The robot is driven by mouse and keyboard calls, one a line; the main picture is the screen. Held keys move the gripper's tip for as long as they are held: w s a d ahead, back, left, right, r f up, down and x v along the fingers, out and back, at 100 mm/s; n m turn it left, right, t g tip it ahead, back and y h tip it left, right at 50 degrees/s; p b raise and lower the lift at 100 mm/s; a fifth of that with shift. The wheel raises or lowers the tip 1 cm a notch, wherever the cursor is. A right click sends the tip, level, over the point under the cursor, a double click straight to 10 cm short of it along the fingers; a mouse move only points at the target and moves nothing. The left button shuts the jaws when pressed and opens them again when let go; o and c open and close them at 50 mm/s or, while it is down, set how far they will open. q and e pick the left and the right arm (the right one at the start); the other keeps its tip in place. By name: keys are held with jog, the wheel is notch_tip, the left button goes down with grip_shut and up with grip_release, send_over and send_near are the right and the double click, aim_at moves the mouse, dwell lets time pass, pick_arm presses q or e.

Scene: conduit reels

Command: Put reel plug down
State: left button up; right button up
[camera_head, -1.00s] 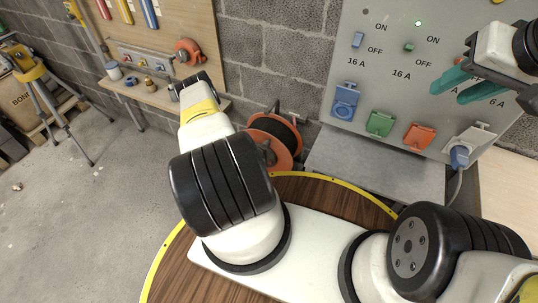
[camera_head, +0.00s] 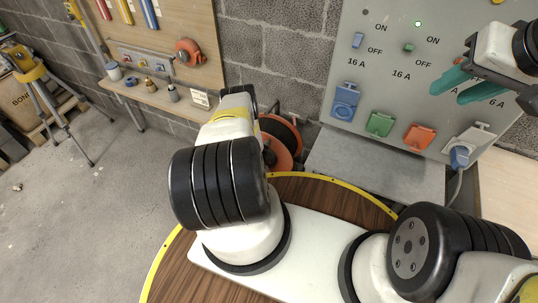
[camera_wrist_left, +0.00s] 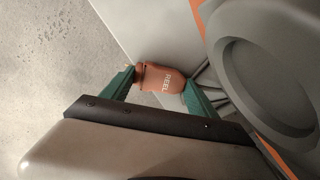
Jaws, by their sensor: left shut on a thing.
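The reel plug (camera_wrist_left: 161,78) is a small orange-brown piece marked "REEL" in the left wrist view. My left gripper (camera_wrist_left: 158,80) is shut on it, with a teal finger at each side. The plug is close to the cable reel (camera_wrist_left: 275,75), whose grey hub and orange edge fill the right of that view. In the head view the orange reel (camera_head: 284,152) stands by the wall, partly behind my left arm, which hides the left gripper and plug. My right gripper (camera_head: 449,92) is open and empty in front of the grey panel.
The grey socket panel (camera_head: 385,85) has blue, green and orange covers. A blue plug (camera_head: 460,156) sits at its right socket. A grey shelf (camera_head: 375,165) is below. A wooden shelf (camera_head: 150,92) with small items is at left.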

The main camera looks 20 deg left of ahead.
pick_arm(q)
jog(key=shift+f, duration=0.55)
jog(key=o, duration=1.6)
jog(key=shift+c, duration=0.2)
notch_tip(320, 180, up, 13)
jog(key=s, duration=0.1)
jog(key=shift+d, duration=0.4)
jog(key=shift+s, duration=0.15)
